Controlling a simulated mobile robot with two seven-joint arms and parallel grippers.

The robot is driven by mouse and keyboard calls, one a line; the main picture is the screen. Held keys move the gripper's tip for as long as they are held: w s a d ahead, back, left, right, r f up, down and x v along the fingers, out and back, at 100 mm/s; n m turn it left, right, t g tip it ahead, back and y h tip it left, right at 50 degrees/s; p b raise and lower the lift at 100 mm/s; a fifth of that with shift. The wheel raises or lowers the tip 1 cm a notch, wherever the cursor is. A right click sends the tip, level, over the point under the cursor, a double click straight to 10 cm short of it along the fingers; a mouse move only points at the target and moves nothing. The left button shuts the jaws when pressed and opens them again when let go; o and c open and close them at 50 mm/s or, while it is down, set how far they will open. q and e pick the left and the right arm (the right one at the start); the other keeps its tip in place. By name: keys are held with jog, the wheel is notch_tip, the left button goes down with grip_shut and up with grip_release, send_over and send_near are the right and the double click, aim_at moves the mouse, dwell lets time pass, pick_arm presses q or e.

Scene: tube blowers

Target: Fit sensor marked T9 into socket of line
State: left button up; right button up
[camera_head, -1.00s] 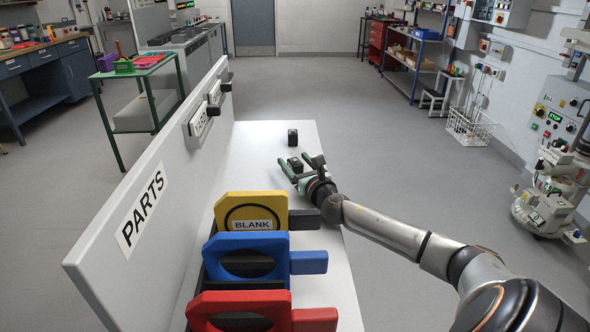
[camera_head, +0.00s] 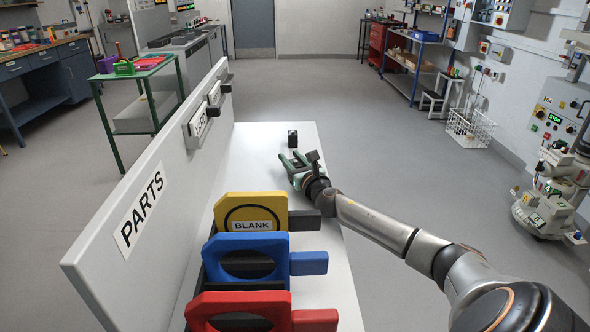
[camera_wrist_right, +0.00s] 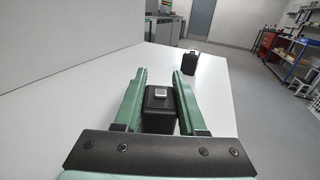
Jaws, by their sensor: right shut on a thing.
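My right gripper (camera_head: 291,158) is low over the white bench, its green fingers shut on a small black block (camera_wrist_right: 160,108). The block has a pale square on its top and sits between the fingers in the right wrist view. In the head view the fingers largely hide it. A second black block (camera_head: 292,139) stands alone on the bench beyond the gripper; it also shows in the right wrist view (camera_wrist_right: 190,63). I cannot read a T9 mark on either block. No line socket can be made out. My left gripper is not in view.
A white panel marked PARTS (camera_head: 143,211) runs along the bench's left side. Yellow BLANK (camera_head: 252,204), blue (camera_head: 308,263) and red (camera_head: 314,320) handled plates stand in a row at the near end. The white bench top (camera_head: 262,150) is clear around the blocks.

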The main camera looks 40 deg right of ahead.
grip_shut()
